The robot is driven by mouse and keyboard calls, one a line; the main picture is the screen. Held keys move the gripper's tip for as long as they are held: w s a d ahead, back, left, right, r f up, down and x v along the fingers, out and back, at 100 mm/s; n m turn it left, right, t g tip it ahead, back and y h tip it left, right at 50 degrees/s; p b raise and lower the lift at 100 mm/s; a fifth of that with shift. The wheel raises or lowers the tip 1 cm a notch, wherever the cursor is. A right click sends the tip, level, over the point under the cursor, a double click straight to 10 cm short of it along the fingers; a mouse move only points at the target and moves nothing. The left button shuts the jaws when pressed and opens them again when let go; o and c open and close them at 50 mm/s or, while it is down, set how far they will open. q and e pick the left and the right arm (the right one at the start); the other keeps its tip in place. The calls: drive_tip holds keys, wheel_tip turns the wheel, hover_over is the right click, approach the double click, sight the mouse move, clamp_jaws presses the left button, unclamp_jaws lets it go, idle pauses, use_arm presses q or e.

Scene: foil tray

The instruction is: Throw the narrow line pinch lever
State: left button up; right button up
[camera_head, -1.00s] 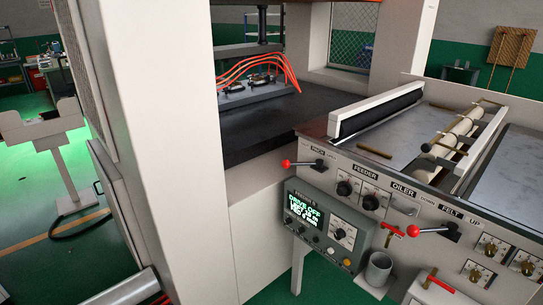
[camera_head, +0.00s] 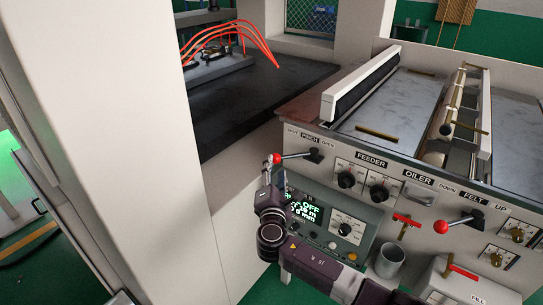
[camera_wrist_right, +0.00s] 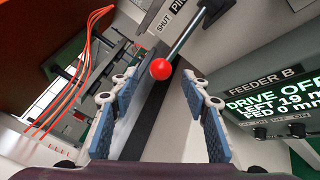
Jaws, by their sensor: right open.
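The pinch lever (camera_head: 297,156) is a thin steel rod with a red ball on its left end and a black hub at its right, on the grey panel under the PINCH label. It points left, toward the SHUT side. My right gripper (camera_head: 270,168) is at the ball in the head view. In the right wrist view my right gripper (camera_wrist_right: 160,102) is open, with its blue-padded fingers apart. The red ball (camera_wrist_right: 161,68) shows between and just beyond the fingertips, not gripped. My left gripper is not in view.
The FEEDER B display box (camera_head: 335,222) sits just below the lever, close to my right arm. A second red-ball lever (camera_head: 455,224), marked FELT, is further right. A grey cup (camera_head: 390,261) hangs below. A white column (camera_head: 110,130) stands left.

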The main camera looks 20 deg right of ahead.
sight(275, 162)
drive_tip(key=x, duration=0.2)
drive_tip(key=shift+w+d+r, duration=0.15)
drive_tip(key=shift+w, duration=0.1)
drive_tip(key=shift+f+x, duration=0.2)
drive_tip(key=shift+x, duration=0.95)
drive_tip(key=shift+w, duration=0.4)
drive_tip(key=shift+w+d, duration=0.15)
drive_tip(key=shift+w, duration=0.2)
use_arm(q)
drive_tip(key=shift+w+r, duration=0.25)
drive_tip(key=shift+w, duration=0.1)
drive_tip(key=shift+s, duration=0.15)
use_arm(e)
drive_tip(key=shift+c, duration=0.2)
drive_tip(key=shift+c, duration=1.4)
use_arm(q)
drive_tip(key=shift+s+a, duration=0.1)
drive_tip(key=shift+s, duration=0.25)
use_arm(e)
clamp_jaws()
